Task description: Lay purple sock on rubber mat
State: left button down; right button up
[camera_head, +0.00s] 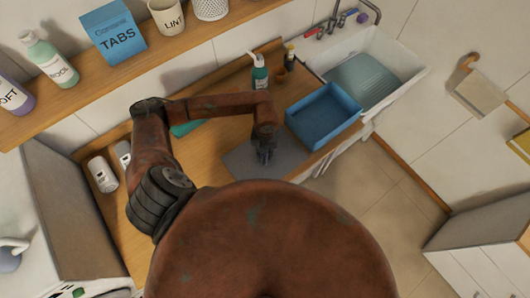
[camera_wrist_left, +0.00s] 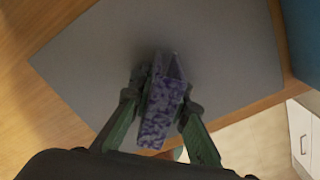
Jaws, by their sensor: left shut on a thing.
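The purple sock (camera_wrist_left: 162,103) is a mottled purple, folded bundle in the left wrist view. My left gripper (camera_wrist_left: 164,105) is shut on it, with a green finger on each side. The grey rubber mat (camera_wrist_left: 220,55) lies flat on the wooden counter beneath. The sock is over the mat; I cannot tell whether it touches it. In the head view my left gripper (camera_head: 265,154) points down over the mat (camera_head: 286,155), and the sock is hard to make out there. My right gripper is not in view.
A blue bin (camera_head: 322,114) stands right beside the mat, with a white sink (camera_head: 389,64) beyond it. A teal pump bottle (camera_head: 260,74) stands behind.

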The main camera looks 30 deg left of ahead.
pick_arm(q)
jog(key=shift+f, duration=0.15)
jog(key=c, duration=1.8)
grip_release()
jog(key=shift+c, duration=0.2)
jog(key=shift+r, duration=0.35)
notch_tip(320, 180, up, 10)
jog(key=shift+r+b, duration=0.2)
jog(key=shift+b, duration=0.7)
jog(key=shift+d+r, duration=0.1)
jog(key=shift+r, duration=0.55)
